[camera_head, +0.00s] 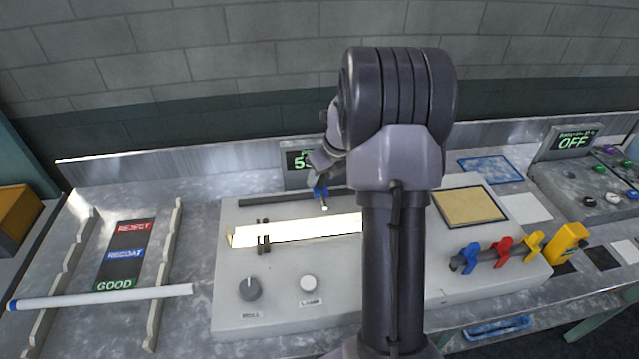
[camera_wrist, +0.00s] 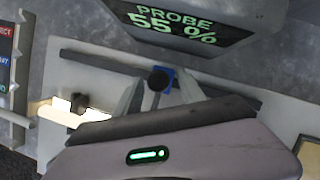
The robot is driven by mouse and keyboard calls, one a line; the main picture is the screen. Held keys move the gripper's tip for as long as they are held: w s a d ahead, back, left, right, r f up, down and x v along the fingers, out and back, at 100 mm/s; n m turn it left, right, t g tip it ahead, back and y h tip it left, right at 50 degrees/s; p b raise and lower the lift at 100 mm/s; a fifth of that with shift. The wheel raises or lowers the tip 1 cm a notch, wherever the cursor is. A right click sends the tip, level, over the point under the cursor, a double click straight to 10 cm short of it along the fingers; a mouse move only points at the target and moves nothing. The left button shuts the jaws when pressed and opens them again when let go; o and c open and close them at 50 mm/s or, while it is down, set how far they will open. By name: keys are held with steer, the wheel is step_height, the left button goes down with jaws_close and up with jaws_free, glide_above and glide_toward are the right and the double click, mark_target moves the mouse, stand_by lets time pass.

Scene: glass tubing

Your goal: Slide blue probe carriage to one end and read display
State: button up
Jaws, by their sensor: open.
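The blue probe carriage (camera_head: 318,193) sits on a dark rail (camera_head: 268,202) along the back of the grey bench unit. In the wrist view the blue carriage (camera_wrist: 169,73) shows with a dark round knob (camera_wrist: 159,80) in front of it. My gripper (camera_wrist: 158,93) is open, with one finger on each side of the knob; I cannot tell whether either finger touches it. The display (camera_wrist: 180,25) reads PROBE 55 % in green. In the head view my arm hides part of the display (camera_head: 296,160).
A bright lit strip (camera_head: 290,231) lies in front of the rail. A knob (camera_head: 249,288) and a white lamp button (camera_head: 308,283) are nearer. A glass tube (camera_head: 100,297) rests across notched supports at left. Coloured clips (camera_head: 503,248) stand at right.

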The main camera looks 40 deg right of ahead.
steer(key=shift+x, duration=0.9)
jaws_close()
stand_by(0.8)
